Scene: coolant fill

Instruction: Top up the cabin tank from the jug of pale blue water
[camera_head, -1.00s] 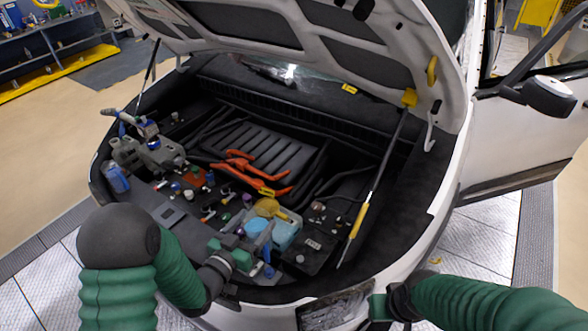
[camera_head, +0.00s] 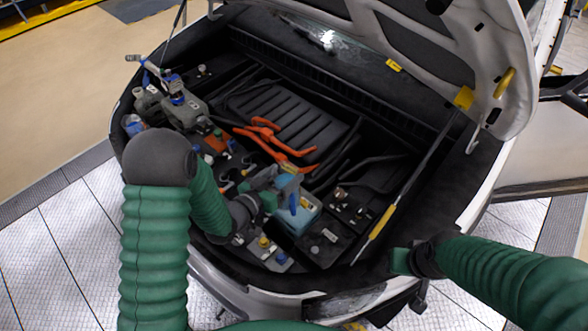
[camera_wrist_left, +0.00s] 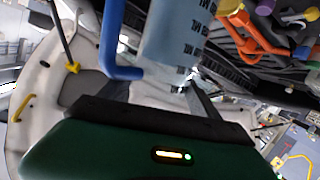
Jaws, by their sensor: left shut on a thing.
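My left gripper (camera_head: 268,192) is over the front of the open engine bay and is shut on the jug of pale blue water. In the left wrist view the jug (camera_wrist_left: 172,38) is clear-walled with dark marks, and its blue handle (camera_wrist_left: 112,42) shows beside it. The blue handle also shows in the head view (camera_head: 293,203). A pale blue box-like body (camera_head: 303,222) lies just below; I cannot tell for sure if it is the cabin tank. My right gripper (camera_head: 400,262) is at the car's front right edge, apart from the jug; its fingers are not clear.
Orange hoses (camera_head: 275,140) lie behind the left gripper. A yellow cap (camera_head: 263,242) and a blue cap (camera_head: 282,258) are at the front. A grey pump-like unit (camera_head: 180,105) stands at the left. A strut with a yellow sleeve (camera_head: 381,222) rises at the right beneath the raised bonnet (camera_head: 440,50).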

